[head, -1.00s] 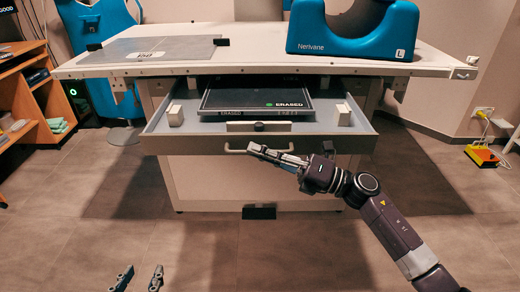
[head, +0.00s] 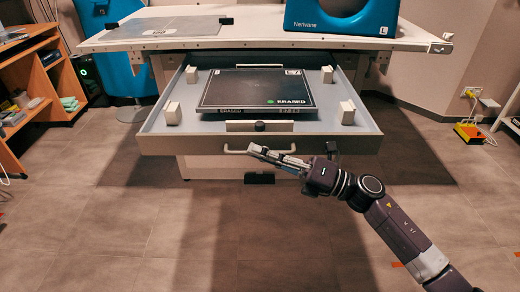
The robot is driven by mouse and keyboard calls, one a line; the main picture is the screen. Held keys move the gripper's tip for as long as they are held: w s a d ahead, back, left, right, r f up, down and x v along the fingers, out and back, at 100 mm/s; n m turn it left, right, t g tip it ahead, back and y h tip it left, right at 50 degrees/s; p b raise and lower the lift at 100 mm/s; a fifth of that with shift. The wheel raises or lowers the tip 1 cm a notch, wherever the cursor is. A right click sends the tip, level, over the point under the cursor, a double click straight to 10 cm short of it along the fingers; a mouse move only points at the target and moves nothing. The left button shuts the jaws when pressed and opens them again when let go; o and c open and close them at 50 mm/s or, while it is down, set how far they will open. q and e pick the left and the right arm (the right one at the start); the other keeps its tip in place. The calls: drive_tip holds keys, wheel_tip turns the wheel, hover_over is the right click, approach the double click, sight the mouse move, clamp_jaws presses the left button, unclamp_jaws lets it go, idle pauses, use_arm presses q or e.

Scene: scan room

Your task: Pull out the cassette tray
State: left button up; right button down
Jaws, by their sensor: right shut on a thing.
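The cassette tray (head: 155,126) is a wide pale drawer with a grey-blue floor, standing well out from under the table top. A dark flat cassette (head: 240,92) marked "ERASED" lies in it, between several cream corner blocks. A bar-shaped handle (head: 232,150) runs along the tray's front. My left gripper is not in view.
The white table (head: 260,38) above carries a grey panel (head: 170,27) and a blue ring-shaped device (head: 345,14). A wooden shelf (head: 30,80) stands at left. A yellow box (head: 468,132) lies on the floor at right. The floor in front is clear.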

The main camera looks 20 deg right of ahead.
idle(0.3)
drive_tip(key=c, duration=2.3)
unclamp_jaws()
drive_tip(key=shift+d+r, duration=0.1)
drive_tip(key=shift+c, duration=0.2)
drive_tip(key=shift+s+d+f, duration=0.2)
drive_tip(key=shift+d, duration=0.2)
drive_tip(key=v, duration=1.1)
drive_tip(key=shift+s, duration=0.1)
